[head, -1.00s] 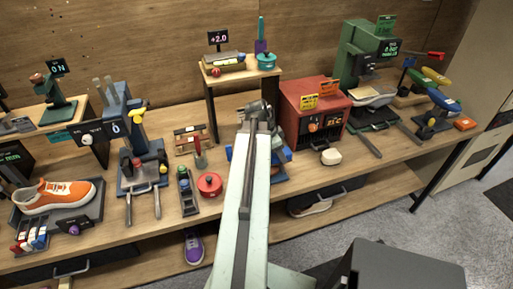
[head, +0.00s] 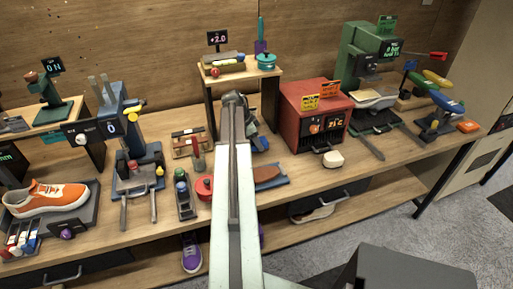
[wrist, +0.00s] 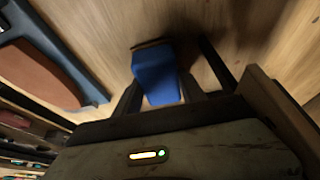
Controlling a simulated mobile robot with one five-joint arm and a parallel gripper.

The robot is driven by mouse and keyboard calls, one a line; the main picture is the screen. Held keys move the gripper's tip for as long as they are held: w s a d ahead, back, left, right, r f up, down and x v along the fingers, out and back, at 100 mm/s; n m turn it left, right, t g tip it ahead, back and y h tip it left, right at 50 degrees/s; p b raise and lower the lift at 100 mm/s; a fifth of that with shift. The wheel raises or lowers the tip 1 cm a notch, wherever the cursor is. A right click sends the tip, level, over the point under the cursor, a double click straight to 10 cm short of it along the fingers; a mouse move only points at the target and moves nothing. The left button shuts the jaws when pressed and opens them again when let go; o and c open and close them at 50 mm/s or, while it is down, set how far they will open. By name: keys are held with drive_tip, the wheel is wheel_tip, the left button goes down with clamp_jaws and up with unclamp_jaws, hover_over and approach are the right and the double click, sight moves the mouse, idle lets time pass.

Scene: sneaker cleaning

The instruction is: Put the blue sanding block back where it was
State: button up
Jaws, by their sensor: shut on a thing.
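The blue sanding block (wrist: 156,76) sits between the fingers of my gripper (wrist: 157,92) in the wrist view, with a brown strip along its far end. My gripper is shut on it over the wooden bench. In the head view my gripper (head: 234,102) is near the middle of the bench, in front of the raised shelf; my arm hides the block there. A blue tray (head: 283,181) with a brown sole-shaped piece (head: 267,172) lies just right of my arm. The same tray (wrist: 88,82) shows at upper left in the wrist view, apart from the block.
The raised shelf (head: 258,75) stands behind my gripper. A red box (head: 312,112) with a pale rounded piece (head: 333,159) before it stands to the right. A red round tin (head: 204,187) is close left of my arm. Some bench is bare right of the tray.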

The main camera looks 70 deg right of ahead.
drive_tip(key=shift+f, duration=0.45)
drive_tip(key=o, duration=1.2)
drive_tip(key=shift+r+p, duration=0.4)
drive_tip(key=shift+p, duration=0.1)
drive_tip(key=p+v, duration=1)
drive_tip(key=v, duration=0.1)
drive_tip(key=shift+w+a+r+p, duration=0.1)
drive_tip(key=shift+a+r+p, duration=0.1)
drive_tip(key=shift+r+p, duration=0.1)
